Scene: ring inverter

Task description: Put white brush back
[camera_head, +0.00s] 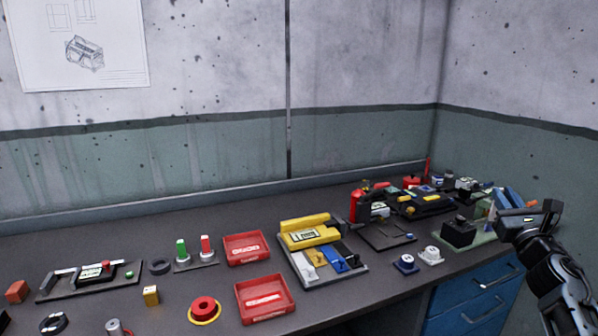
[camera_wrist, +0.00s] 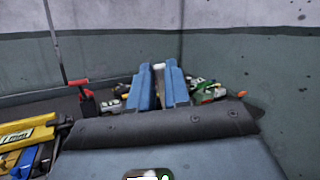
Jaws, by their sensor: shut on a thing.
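My gripper (camera_head: 508,197) is at the right end of the bench in the head view, above the clutter there. In the wrist view its two blue fingers (camera_wrist: 159,74) are shut on a narrow pale piece (camera_wrist: 159,82), which looks like the white brush. Most of the brush is hidden between the fingers, and I cannot make it out in the head view. A grey tray (camera_head: 350,277) with a yellow block (camera_head: 310,232) at its back holds white, blue and dark pieces side by side, near the middle of the bench.
Two red bins (camera_head: 246,249) (camera_head: 264,299) stand left of the grey tray. A white knob (camera_head: 431,256) and a blue-based knob (camera_head: 406,263) sit right of it. Tools and parts crowd the back right corner. Blue drawers (camera_head: 477,301) are below the bench's front edge.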

